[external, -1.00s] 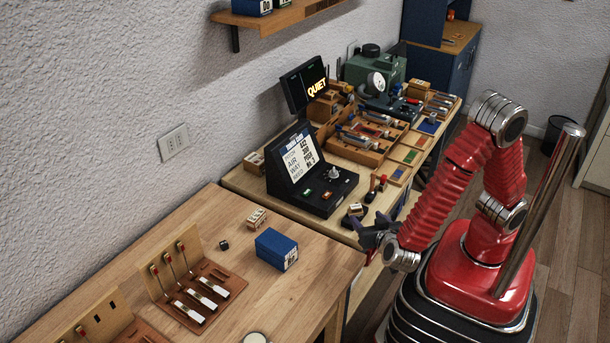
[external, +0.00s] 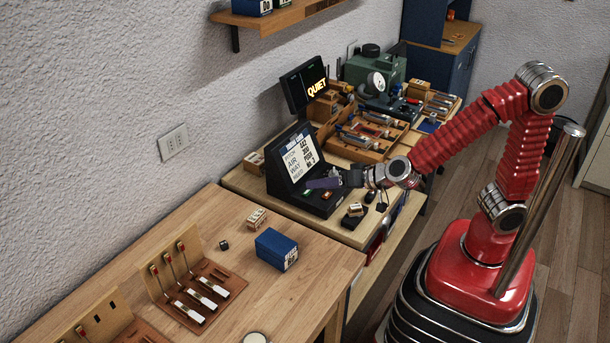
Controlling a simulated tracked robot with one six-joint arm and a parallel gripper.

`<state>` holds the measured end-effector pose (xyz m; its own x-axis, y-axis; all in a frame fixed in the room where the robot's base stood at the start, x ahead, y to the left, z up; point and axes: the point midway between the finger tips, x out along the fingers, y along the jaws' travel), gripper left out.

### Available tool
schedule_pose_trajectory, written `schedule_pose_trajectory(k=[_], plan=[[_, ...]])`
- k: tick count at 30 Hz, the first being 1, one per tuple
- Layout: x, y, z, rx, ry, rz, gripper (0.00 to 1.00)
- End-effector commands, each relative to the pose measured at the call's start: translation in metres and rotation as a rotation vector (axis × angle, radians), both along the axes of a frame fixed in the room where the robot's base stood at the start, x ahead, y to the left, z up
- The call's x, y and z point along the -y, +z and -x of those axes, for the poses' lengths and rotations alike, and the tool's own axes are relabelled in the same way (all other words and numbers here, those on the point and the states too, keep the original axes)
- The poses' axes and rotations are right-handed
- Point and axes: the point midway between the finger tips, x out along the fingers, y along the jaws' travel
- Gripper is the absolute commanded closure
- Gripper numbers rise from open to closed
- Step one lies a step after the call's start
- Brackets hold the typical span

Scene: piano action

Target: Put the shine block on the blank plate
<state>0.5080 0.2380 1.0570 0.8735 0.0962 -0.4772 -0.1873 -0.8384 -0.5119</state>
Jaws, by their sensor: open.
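My gripper (external: 330,182) is open and over the front of the black console, beside its sloped text panel. No block shows between its fingers, though the view is small. I cannot read any label that marks the shine block. A small pale wooden block (external: 357,209) sits on a dark base (external: 352,222) just right of and below my gripper. Another pale labelled block (external: 257,217) stands on the near table. I cannot tell which surface is the blank plate.
The black console (external: 306,170) and lit screen (external: 305,84) stand by the wall. A blue box (external: 276,249) and a brown key rack (external: 200,294) are on the near table (external: 225,210). Wooden trays (external: 357,150) lie behind my arm. A gap separates my base from the benches.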

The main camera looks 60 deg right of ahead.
Motion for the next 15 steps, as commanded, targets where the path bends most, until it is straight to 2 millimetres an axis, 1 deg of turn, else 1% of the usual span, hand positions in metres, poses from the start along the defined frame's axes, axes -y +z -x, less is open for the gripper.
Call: schedule_pose_trajectory(k=[1,6,11,15], plan=[[0.005,0.013,-0.001,0.009,0.040,-0.015,0.43],[0.014,0.042,0.009,0.004,0.193,-0.025,0.43],[0.034,0.057,0.031,-0.027,0.313,0.017,0.43],[0.060,0.061,0.057,-0.081,0.389,0.086,0.43]])
